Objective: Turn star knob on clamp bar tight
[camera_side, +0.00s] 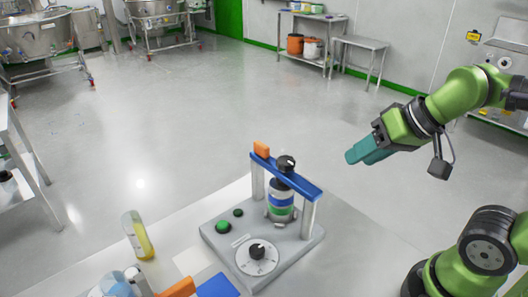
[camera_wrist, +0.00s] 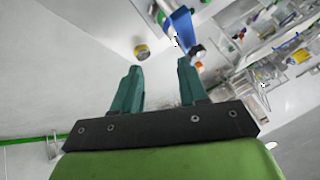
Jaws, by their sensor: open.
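The clamp bar (camera_side: 288,176) is a blue bar across two grey posts on a grey base unit (camera_side: 220,226). A black star knob (camera_side: 285,163) sits on top of the bar near its middle. Below it a jar (camera_side: 281,203) with blue, white and green bands stands between the posts. In the wrist view the blue bar (camera_wrist: 181,28) and a dark knob (camera_wrist: 197,52) show beyond the fingers. My gripper (camera_side: 362,153) has teal fingers and hangs in the air, right of and higher than the bar, touching nothing. In the wrist view my gripper (camera_wrist: 158,78) is open and empty.
The base unit carries a green button (camera_side: 223,227) and a dial (camera_side: 257,253). A bottle of yellow liquid (camera_side: 137,235) stands to the left on the table. An orange piece (camera_side: 261,148) sticks up at the bar's left end. Air between gripper and bar is clear.

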